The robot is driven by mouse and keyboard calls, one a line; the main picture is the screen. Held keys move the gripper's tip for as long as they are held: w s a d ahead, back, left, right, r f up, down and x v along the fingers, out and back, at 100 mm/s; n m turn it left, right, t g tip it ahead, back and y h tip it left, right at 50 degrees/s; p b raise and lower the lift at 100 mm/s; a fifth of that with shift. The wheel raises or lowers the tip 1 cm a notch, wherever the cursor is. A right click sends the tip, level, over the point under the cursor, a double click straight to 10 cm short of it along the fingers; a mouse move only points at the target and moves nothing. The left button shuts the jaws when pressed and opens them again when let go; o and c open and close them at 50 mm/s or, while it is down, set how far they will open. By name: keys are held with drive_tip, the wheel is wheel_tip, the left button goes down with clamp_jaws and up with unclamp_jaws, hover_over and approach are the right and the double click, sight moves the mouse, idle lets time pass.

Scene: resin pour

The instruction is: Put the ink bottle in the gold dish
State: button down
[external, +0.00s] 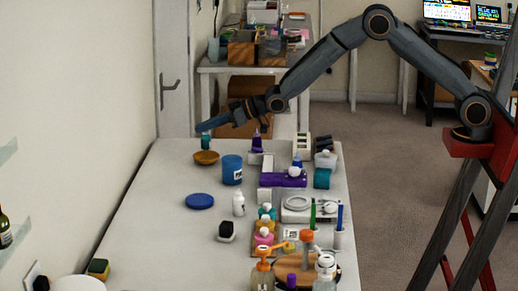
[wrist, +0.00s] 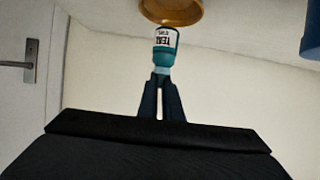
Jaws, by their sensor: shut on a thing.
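The ink bottle (wrist: 165,50) is small and teal with a white label. My gripper (wrist: 161,82) is shut on its cap end, and the bottle's body hangs clear of the fingers. In the external view the bottle (external: 206,142) is upright below my gripper (external: 204,131), at the far left of the table. The gold dish (external: 206,157), round and shallow, appears just below the bottle there. In the wrist view the dish (wrist: 172,12) is at the top edge, close to the bottle's base and partly cut off. I cannot tell how large the gap is.
A blue tub (external: 232,170) stands right of the dish, and a blue disc (external: 199,201) lies nearer. A purple-capped bottle (external: 256,144) and a crowded group of items fill the table's right side. The left part of the white table (external: 160,215) is clear.

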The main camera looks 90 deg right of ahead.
sight(205, 138)
drive_tip(key=shift+f+p, duration=0.55)
drive_tip(key=shift+f, duration=1.55)
drive_tip(key=shift+f, duration=0.1)
drive_tip(key=shift+f, duration=0.1)
drive_tip(key=c, duration=1.9)
unclamp_jaws()
drive_tip(key=shift+c, duration=0.2)
drive_tip(key=shift+r, duration=0.25)
drive_tip(key=b+v, duration=0.2)
drive_tip(key=v, duration=1)
